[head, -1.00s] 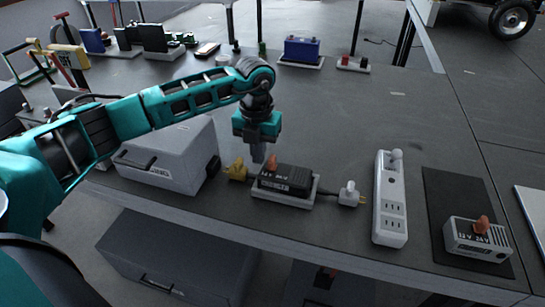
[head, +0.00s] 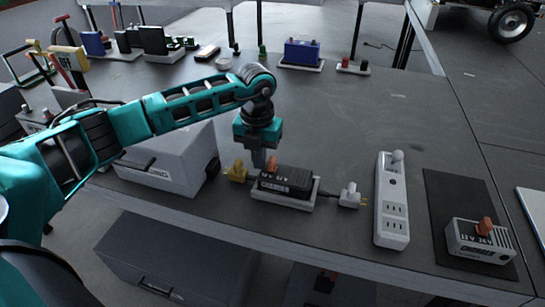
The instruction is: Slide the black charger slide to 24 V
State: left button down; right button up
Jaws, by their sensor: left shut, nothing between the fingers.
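The black charger (head: 287,183) sits on a pale tray (head: 284,202) near the table's front edge, with an orange slide knob (head: 272,163) on its top at the left end. White lettering beside the knob is too small to read. My left gripper (head: 259,166) is shut and points down just left of the knob, very close to it; I cannot tell whether they touch. A white charger (head: 480,240) with its own orange knob (head: 485,226) sits at the right on a dark mat (head: 462,200). My right gripper is not in view.
A yellow plug (head: 237,171) and a grey case (head: 168,160) stand left of the charger. A white plug (head: 350,196) and a power strip (head: 392,205) lie to its right. A blue battery (head: 301,51) is at the back. The table's middle is clear.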

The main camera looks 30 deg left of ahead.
pick_arm(q)
jog(key=shift+d+f, duration=0.25)
jog(key=shift+d, duration=0.3)
jog(key=shift+s+a, duration=0.15)
jog(key=shift+a, duration=0.15)
jog(key=shift+a+f, duration=0.1)
jog(key=shift+a, duration=0.15)
jog(key=shift+a+r, duration=0.1)
jog(key=shift+r, duration=0.1)
notch_tip(320, 180, up, 2)
jog(key=shift+a+r+p, duration=0.1)
jog(key=shift+p, duration=0.95)
notch_tip(320, 180, up, 5)
jog(key=p, duration=0.3)
jog(key=shift+p, duration=0.3)
